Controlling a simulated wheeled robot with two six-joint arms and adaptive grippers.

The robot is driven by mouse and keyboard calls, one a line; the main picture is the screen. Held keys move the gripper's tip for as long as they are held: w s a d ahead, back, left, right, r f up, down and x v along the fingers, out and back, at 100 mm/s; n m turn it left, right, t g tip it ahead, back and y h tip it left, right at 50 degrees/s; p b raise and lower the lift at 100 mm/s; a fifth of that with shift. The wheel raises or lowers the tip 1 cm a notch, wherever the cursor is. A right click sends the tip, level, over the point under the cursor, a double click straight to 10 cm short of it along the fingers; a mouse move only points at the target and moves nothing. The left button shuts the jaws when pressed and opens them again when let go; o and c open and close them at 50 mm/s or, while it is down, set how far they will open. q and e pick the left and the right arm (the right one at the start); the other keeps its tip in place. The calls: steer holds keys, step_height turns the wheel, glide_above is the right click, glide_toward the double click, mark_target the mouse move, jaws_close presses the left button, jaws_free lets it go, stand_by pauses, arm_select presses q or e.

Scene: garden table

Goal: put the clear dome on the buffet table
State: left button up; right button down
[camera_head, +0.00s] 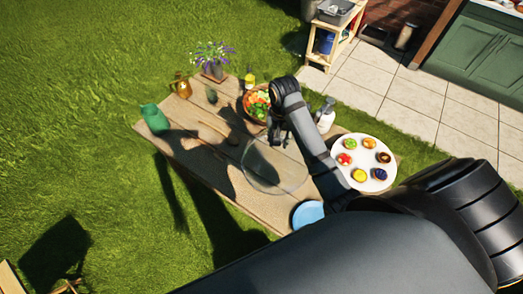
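The clear dome (268,178) shows as a faint transparent round shape over the middle of the wooden table (225,180). I cannot tell whether it rests on the boards or hangs just above them. My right gripper (278,143) points down at the dome's upper edge, at the end of an arm that comes in from the right. Its fingers are small and dark, so I cannot tell whether they are open or shut on the dome. My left gripper is not in view.
A white plate (338,145) of small tarts lies at the table's right end. A salad bowl (257,104), white bottle (325,115), blue plate (308,213), wooden utensil (214,131), green jug (154,118), amber pitcher (182,85) and flower pot (214,71) stand around. The left-front boards are fairly clear.

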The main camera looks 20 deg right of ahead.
mark_target(263, 142)
steer(key=w+a+f, duration=0.1)
steer(key=a+f+b, duration=0.1)
steer(key=f, duration=0.1)
steer(key=shift+w+a, duration=0.15)
steer(key=shift+w, duration=0.2)
steer(key=shift+w+a+f+p, duration=0.35)
steer(key=shift+w+a+f, duration=0.1)
steer(key=shift+f, duration=0.1)
steer(key=shift+w+a+f+p, duration=0.3)
steer(key=shift+a+f, duration=0.1)
steer(key=shift+f, duration=0.15)
steer(key=shift+w+a+f, duration=0.2)
steer(key=shift+a+f, duration=0.1)
steer(key=shift+f, duration=0.15)
step_height(263, 142, down, 2)
steer(key=shift+f+p, duration=0.1)
steer(key=shift+p, duration=0.75)
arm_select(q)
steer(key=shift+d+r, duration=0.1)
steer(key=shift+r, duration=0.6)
arm_select(e)
steer(key=shift+f, duration=0.5)
steer(key=shift+f, duration=0.1)
steer(key=c, duration=1)
jaws_free()
